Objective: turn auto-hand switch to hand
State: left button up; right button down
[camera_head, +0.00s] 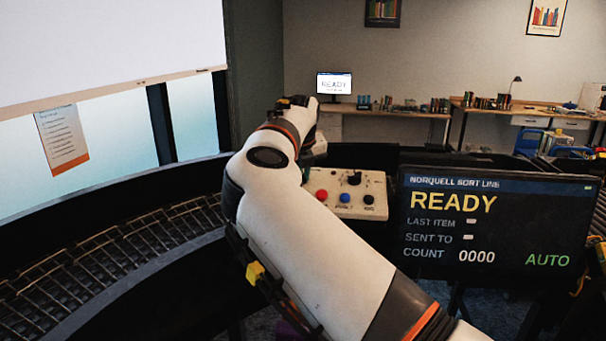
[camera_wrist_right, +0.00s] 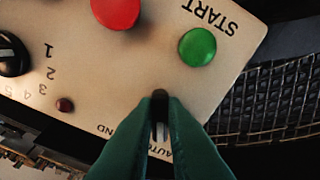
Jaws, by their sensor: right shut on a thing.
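The beige control panel (camera_head: 333,181) stands in the middle of the head view, partly hidden by my right arm. In the right wrist view the panel (camera_wrist_right: 125,65) fills most of the picture, upside down. The dark auto-hand switch (camera_wrist_right: 160,97) sits near its lower edge, with part of the AUTO and HAND lettering beside it. My right gripper (camera_wrist_right: 160,112) has its green fingers closed around the switch, and only the switch's tip shows. In the head view my arm hides the switch and the fingertips. My left gripper is in neither view.
The screen (camera_head: 497,225) right of the panel reads READY, COUNT 0000 and AUTO. A red button (camera_wrist_right: 115,12), a green START button (camera_wrist_right: 197,46) and a black dial (camera_wrist_right: 12,55) are close to my fingers.

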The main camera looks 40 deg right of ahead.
jog(key=shift+m+b, duration=0.45)
jog(key=shift+m, duration=0.65)
jog(key=m, duration=0.2)
jog(key=shift+w+a+m, duration=0.1)
jog(key=shift+m, duration=0.3)
jog(key=m, duration=0.2)
jog(key=shift+m, duration=0.3)
jog(key=shift+w+m+g+h+p, duration=0.15)
jog(key=shift+m+g+h+p, duration=0.2)
jog(key=shift+m, duration=1.65)
jog(key=c, duration=1.5)
grip_release()
jog(key=shift+a+r, duration=0.1)
